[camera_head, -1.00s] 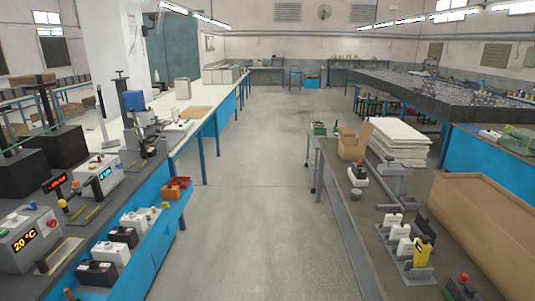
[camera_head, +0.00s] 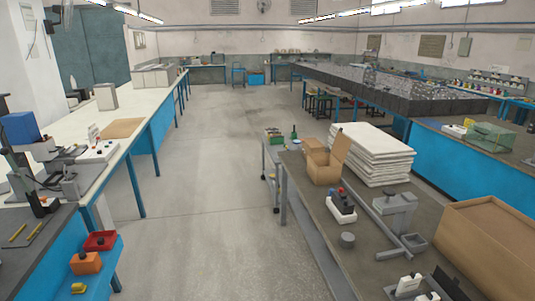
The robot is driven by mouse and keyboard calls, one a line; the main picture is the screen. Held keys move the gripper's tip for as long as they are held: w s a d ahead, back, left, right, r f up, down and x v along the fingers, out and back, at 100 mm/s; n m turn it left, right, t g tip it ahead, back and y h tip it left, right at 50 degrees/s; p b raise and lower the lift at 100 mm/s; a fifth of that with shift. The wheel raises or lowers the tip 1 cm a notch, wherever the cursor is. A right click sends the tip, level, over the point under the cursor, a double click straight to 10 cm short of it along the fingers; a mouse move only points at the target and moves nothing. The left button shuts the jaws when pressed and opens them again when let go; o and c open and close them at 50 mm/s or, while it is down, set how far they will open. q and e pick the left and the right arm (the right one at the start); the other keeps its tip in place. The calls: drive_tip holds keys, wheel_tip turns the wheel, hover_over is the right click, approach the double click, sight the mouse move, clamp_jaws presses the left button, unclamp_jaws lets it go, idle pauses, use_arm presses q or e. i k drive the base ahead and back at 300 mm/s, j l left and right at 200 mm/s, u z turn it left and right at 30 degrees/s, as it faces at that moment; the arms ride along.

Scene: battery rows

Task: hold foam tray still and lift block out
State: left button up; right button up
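Neither of my grippers is in view. I cannot pick out a foam tray or its block with certainty. A stack of white sheets (camera_head: 370,155) lies on the right bench; I cannot tell whether they are foam. At the lower right, a few white blocks (camera_head: 410,284) stand on the same bench, cut off by the bottom edge. A small white holder (camera_head: 341,212) with dark and red items in it sits nearer the bench's left side.
An open cardboard box (camera_head: 323,168) and a grey metal fixture (camera_head: 394,213) stand on the right bench (camera_head: 312,215). A large cardboard tray (camera_head: 490,235) is at its right. A white-topped bench (camera_head: 70,145) runs along the left. The floor aisle (camera_head: 215,200) between is clear.

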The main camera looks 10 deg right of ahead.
sight(340, 199)
drive_tip(key=i+z, duration=0.1)
drive_tip(key=i, duration=0.7)
drive_tip(key=i+j+z, duration=0.1)
drive_tip(key=i, duration=0.75)
drive_tip(key=i+j+z, duration=0.15)
drive_tip(key=i, duration=0.65)
drive_tip(key=i+z, duration=0.45)
drive_tip(key=i+j+z, duration=0.2)
drive_tip(key=i+z, duration=0.2)
drive_tip(key=i, duration=0.15)
drive_tip(key=i+j+z, duration=0.45)
drive_tip(key=l+z, duration=0.1)
drive_tip(key=z, duration=1.3)
